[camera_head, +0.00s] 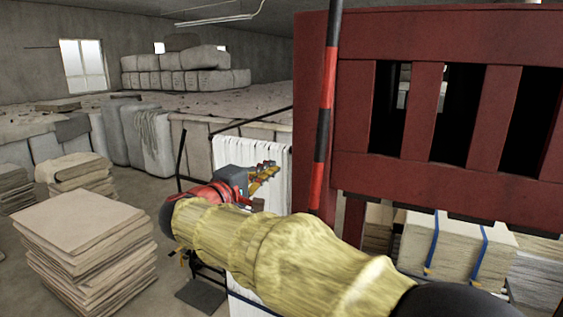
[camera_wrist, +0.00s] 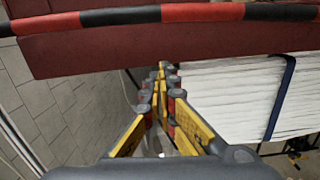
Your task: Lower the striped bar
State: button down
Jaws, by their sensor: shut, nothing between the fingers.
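The striped bar (camera_head: 326,110) is red and black and stands nearly upright in the head view, in front of the left part of a dark red slatted frame (camera_head: 440,188). In the wrist view the bar (camera_wrist: 190,13) runs across the top of the picture, in front of a dark red panel (camera_wrist: 100,50). My gripper (camera_head: 268,172) is at the end of my yellow-sleeved arm, to the left of the bar and apart from it. In the wrist view my gripper (camera_wrist: 162,75) has its yellow and grey fingers together, with nothing between them. The bar's lower end is hidden behind my arm.
A white pleated stack (camera_head: 262,155) stands just behind my gripper; white layers (camera_wrist: 235,95) fill the wrist view's right. A strapped bale (camera_head: 455,245) lies under the red frame. Piled sheets (camera_head: 85,230) stand at left.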

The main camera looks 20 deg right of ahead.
jog(key=w+d+p, duration=0.3)
jog(key=d, duration=0.7)
jog(key=shift+d+f, duration=0.3)
jog(key=shift+d, duration=0.1)
